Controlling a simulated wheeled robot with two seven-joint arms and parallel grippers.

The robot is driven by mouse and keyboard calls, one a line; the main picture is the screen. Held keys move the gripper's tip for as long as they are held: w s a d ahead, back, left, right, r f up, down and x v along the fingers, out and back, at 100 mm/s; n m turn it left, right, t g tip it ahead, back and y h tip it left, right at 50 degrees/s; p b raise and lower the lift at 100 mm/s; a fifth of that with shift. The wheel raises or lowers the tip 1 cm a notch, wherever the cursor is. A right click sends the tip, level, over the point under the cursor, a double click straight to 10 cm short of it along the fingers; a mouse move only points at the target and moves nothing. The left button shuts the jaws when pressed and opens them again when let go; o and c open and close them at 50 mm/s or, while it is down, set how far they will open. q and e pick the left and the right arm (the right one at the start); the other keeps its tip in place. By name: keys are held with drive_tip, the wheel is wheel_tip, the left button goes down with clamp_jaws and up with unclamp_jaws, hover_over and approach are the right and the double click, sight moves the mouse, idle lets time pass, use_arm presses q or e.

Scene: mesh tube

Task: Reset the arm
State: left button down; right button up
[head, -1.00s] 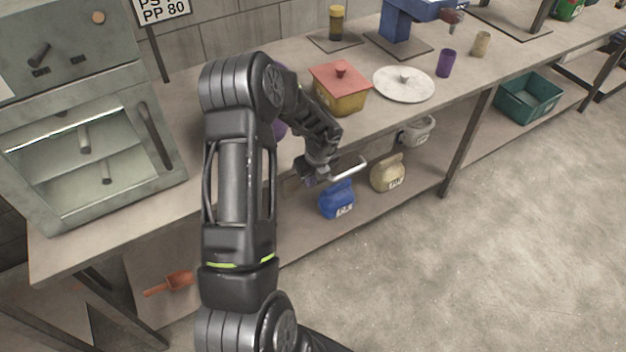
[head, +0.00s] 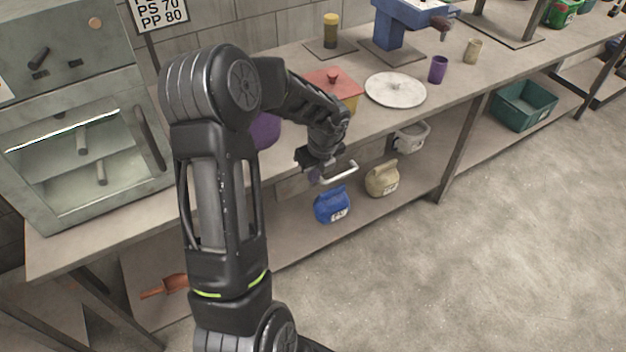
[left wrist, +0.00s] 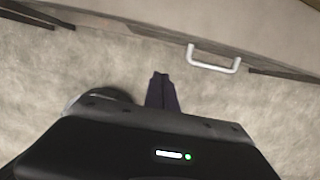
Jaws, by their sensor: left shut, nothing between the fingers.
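My left arm rises through the middle of the head view and bends over the bench edge. Its gripper (head: 316,172) hangs in front of the bench, close to a white drawer handle (head: 339,173). In the left wrist view the two dark fingers (left wrist: 161,92) are together with nothing between them. The handle also shows in that view (left wrist: 213,60), to the right of and apart from the fingertips. My right gripper is in neither view.
The bench (head: 270,168) carries an oven (head: 80,130), a purple object (head: 265,131) partly behind my arm, a red-lidded yellow box (head: 348,92), a white disc (head: 395,90) and a purple cup (head: 438,69). Blue (head: 332,205) and beige (head: 382,179) jugs stand below. The floor at right is clear.

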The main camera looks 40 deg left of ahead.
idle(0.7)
use_arm(q)
drive_tip(key=w+d+f+m+t, duration=0.15)
drive_tip(key=d+f+m, duration=0.45)
drive_tip(key=m, duration=1)
drive_tip(key=w+d+f+m+t, duration=0.1)
drive_tip(key=d+f+m+t, duration=0.35)
drive_tip(key=m, duration=1.15)
drive_tip(key=s+d+f+m+g+h, duration=0.2)
drive_tip(key=s+d+f+m, duration=0.1)
drive_tip(key=s+d+m, duration=0.2)
drive_tip(key=s+d+f+m+g+h, duration=0.2)
drive_tip(key=s+d+m, duration=0.4)
drive_tip(key=s+d, duration=0.3)
drive_tip(key=s+d+f+m+g+h, duration=0.2)
drive_tip(key=s+d+f+m, duration=0.2)
drive_tip(key=d, duration=0.9)
drive_tip(key=s+m, duration=0.1)
drive_tip(key=s, duration=0.2)
drive_tip(key=shift+s+f+m+h, duration=0.25)
drive_tip(key=shift+m+h, duration=0.15)
